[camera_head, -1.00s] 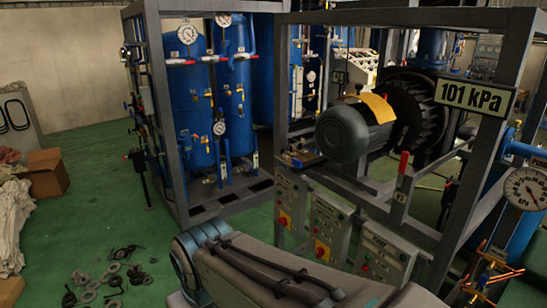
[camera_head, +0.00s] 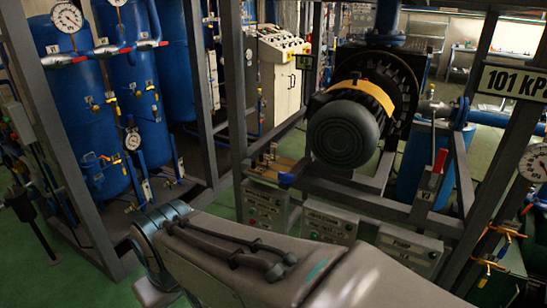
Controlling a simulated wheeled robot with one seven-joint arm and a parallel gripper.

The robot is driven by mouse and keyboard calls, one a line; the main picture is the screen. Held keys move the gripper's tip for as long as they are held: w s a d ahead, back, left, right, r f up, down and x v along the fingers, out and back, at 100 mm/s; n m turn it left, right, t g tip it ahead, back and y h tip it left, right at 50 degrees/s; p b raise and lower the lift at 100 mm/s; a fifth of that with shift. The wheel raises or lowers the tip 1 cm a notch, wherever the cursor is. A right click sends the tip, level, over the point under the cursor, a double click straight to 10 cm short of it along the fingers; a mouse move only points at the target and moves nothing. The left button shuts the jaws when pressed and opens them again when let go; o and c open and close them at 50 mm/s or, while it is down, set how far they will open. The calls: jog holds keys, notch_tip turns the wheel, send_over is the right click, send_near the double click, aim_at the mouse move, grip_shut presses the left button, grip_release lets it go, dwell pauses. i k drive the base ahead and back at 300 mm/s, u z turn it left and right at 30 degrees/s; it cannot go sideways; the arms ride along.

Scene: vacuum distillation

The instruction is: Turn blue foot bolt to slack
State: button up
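A small blue piece (camera_head: 286,178), which looks like the blue foot bolt, shows at the left end of the motor's base rail. It is too small to tell how it is turned. The motor (camera_head: 343,135) is dark grey with a yellow band and sits on a grey metal frame (camera_head: 400,205). My arm lies across the lower middle, in front of the frame and below the blue piece. My gripper is not in view.
Control boxes (camera_head: 330,222) with labels hang on the frame below the motor. A red-handled valve (camera_head: 437,168) stands right of the motor. Blue tanks (camera_head: 75,125) in a grey rack stand at left. Green floor (camera_head: 110,297) shows at lower left.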

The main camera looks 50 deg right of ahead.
aim_at(286, 178)
jog(key=z, duration=0.95)
jog(key=i, duration=0.9)
jog(key=z, duration=1)
